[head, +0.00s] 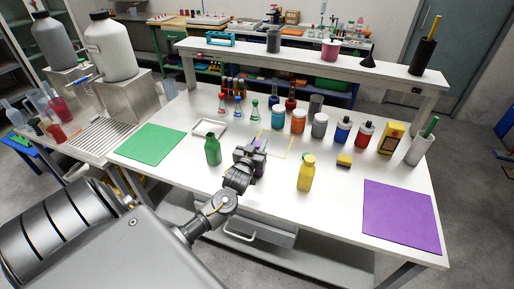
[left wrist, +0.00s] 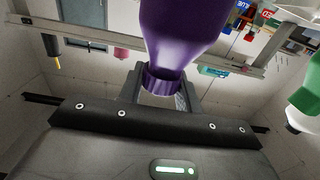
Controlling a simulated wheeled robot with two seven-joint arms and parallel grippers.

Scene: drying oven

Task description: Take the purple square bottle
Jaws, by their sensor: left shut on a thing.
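The purple bottle (left wrist: 182,30) fills the top middle of the left wrist view, its ridged purple cap (left wrist: 163,80) between my fingers. In the head view only a small purple part (head: 260,144) shows, the rest hidden behind my left gripper (head: 251,154). My left gripper is shut on the bottle at its cap and neck, above the middle of the white table. Whether the bottle's base touches the table is hidden. My right gripper is not in view.
A green bottle (head: 212,151) stands left of my gripper and a yellow bottle (head: 306,174) to its right. Several jars stand behind, including an orange one (head: 298,121). A green mat (head: 151,144) lies left and a purple mat (head: 401,215) right. The table's front edge is close.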

